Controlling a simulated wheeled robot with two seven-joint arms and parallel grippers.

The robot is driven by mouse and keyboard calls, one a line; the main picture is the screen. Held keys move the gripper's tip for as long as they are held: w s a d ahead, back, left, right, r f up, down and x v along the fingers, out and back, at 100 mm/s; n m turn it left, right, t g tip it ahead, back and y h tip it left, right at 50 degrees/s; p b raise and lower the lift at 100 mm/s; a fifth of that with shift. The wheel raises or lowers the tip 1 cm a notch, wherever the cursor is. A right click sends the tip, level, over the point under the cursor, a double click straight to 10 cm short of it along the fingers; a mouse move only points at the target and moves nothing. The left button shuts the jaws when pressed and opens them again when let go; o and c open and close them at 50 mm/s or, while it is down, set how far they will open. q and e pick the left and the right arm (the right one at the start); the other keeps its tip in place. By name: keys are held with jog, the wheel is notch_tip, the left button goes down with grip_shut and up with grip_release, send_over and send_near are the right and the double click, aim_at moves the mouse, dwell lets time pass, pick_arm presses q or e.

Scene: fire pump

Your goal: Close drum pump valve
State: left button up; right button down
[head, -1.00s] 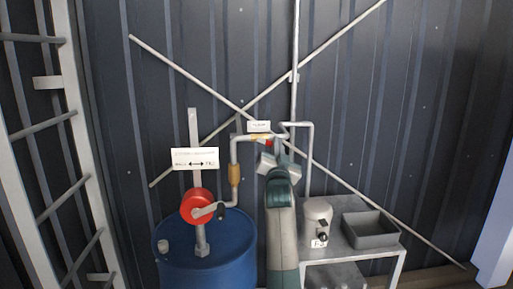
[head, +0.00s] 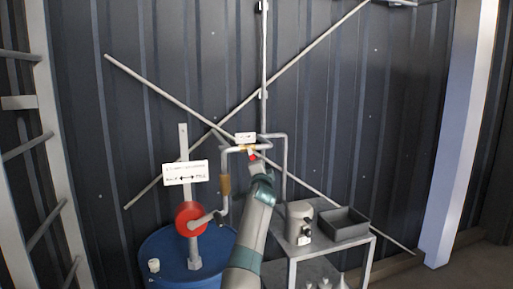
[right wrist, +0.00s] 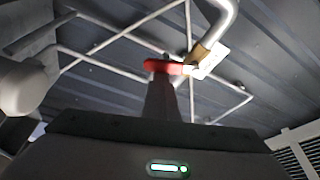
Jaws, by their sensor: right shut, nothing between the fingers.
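The drum pump valve is a small red handle (head: 253,157) on a brass body (head: 246,148) in the thin grey pipe above the drum, under a small white label. In the right wrist view the red handle (right wrist: 168,67) crosses just beyond the fingertips, beside the brass body (right wrist: 200,56). My right gripper (head: 257,166) is at the handle, shut with nothing held; in the right wrist view its fingers (right wrist: 162,85) point at the handle. I cannot tell whether they touch it. The blue drum (head: 180,255) with its red pump (head: 189,219) stands below left. My left gripper is not in view.
A metal table (head: 345,248) at right bears a grey canister (head: 299,218) and a dark open tray (head: 343,224). A white sign (head: 185,172) stands above the pump. A ladder (head: 45,160) is at far left. Crossed braces run over the corrugated wall behind.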

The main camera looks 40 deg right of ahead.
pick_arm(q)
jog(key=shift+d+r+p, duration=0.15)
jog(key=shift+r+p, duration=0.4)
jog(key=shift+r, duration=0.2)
pick_arm(e)
jog(key=shift+w+a+f+m+g, duration=0.3)
jog(key=shift+a+f+m, duration=0.3)
jog(key=shift+a, duration=0.15)
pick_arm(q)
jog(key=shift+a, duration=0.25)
pick_arm(e)
jog(key=shift+a, duration=0.15)
jog(key=s+d, duration=0.3)
jog(key=d, duration=0.1)
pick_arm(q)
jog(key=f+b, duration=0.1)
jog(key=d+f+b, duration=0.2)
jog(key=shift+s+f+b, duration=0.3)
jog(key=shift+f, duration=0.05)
pick_arm(e)
jog(key=v, duration=0.8)
jog(key=shift+a+r, duration=0.4)
jog(key=shift+a, duration=0.15)
